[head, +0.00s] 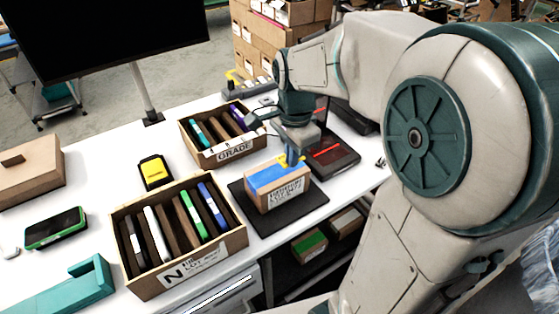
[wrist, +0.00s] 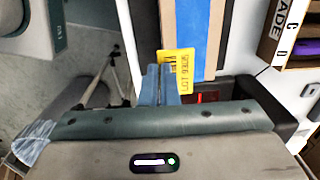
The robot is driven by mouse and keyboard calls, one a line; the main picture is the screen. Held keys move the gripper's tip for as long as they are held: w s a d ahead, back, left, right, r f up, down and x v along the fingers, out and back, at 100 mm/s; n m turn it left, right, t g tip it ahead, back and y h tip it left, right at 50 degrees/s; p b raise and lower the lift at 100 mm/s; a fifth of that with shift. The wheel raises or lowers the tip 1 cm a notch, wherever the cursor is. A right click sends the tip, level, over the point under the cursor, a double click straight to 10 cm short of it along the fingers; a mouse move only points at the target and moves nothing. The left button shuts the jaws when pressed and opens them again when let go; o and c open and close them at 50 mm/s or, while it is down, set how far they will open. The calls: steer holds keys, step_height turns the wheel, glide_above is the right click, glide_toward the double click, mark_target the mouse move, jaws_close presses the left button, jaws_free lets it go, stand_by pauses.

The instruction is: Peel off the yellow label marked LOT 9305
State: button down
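The yellow label (wrist: 183,68) shows at my fingertips in the wrist view, its LOT 9305 print upside down. A small yellow piece of it (head: 296,161) shows at the fingers in the head view. My gripper (wrist: 161,70) has its two blue-grey fingers close together on the label's edge. In the head view my gripper (head: 287,158) is above the carton's top. The carton (head: 278,191) is brown, with blue tape (head: 268,179) across its top and a printed white label on its front. I cannot tell whether the yellow label still touches the carton.
The carton stands on a black mat (head: 248,214). A GRADE crate (head: 212,158) stands behind it and a larger crate of folders (head: 150,279) to its left. A yellow-black device (head: 155,171) lies between crates and a phone-like device (head: 55,228). A dark device (head: 335,158) lies right.

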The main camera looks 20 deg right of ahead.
steer(key=s+d+r+p, duration=0.2)
steer(key=s+r, duration=0.1)
steer(key=r, duration=0.2)
steer(key=s+d+r+p, duration=0.2)
steer(key=s+d+r, duration=0.1)
steer(key=r, duration=0.2)
steer(key=shift+d+r+p, duration=0.25)
steer(key=shift+r+p, duration=0.1)
steer(key=shift+r, duration=0.05)
steer(key=shift+w, duration=0.1)
